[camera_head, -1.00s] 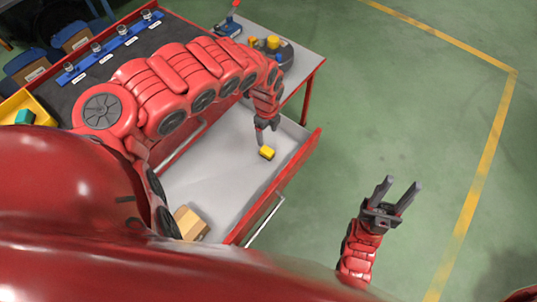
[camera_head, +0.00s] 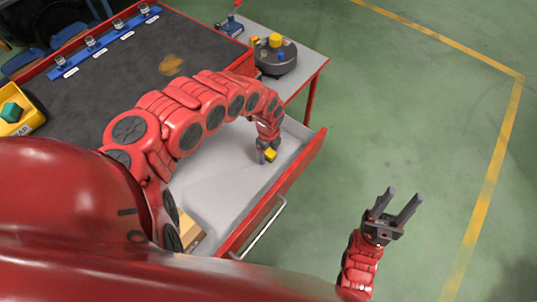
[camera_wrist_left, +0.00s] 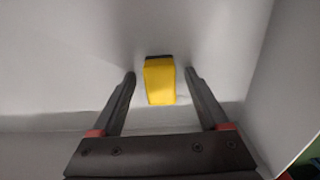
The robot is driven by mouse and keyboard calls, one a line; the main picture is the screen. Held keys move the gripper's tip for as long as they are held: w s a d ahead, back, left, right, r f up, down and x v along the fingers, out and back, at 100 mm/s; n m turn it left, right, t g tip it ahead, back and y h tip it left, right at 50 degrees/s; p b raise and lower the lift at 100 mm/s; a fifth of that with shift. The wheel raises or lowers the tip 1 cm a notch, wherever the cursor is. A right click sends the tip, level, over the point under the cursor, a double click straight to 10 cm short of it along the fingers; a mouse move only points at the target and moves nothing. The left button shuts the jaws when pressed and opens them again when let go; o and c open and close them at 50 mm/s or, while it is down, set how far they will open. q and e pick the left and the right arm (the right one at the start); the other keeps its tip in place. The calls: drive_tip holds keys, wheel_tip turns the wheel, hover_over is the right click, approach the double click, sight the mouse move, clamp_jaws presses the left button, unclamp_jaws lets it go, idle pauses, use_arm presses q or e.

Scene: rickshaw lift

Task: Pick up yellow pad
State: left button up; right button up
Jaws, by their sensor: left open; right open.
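The yellow pad (camera_head: 271,155) lies on the light grey floor of the open drawer (camera_head: 222,190), near its far right end. In the left wrist view the yellow pad (camera_wrist_left: 160,82) shows a dark edge at its far end and lies ahead, between the lines of the two fingers. My left gripper (camera_head: 264,153) reaches down into the drawer right beside the pad and partly covers it. In the left wrist view my left gripper (camera_wrist_left: 159,80) is open and empty. My right gripper (camera_head: 403,203) is open and empty over the green floor, outside the drawer.
A cardboard box (camera_head: 188,232) lies at the drawer's near end. The red drawer front (camera_head: 270,195) and side walls surround the pad. A dark worktop (camera_head: 150,65) holds a blue rack (camera_head: 108,40) and a yellow bin (camera_head: 20,115). A round dark stand (camera_head: 276,58) is behind.

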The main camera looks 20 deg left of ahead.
sight(268, 152)
use_arm(q)
clamp_jaws()
idle(0.3)
wheel_tip(268, 152, up, 10)
drive_tip(key=p, duration=0.4)
drive_tip(key=shift+r, duration=0.1)
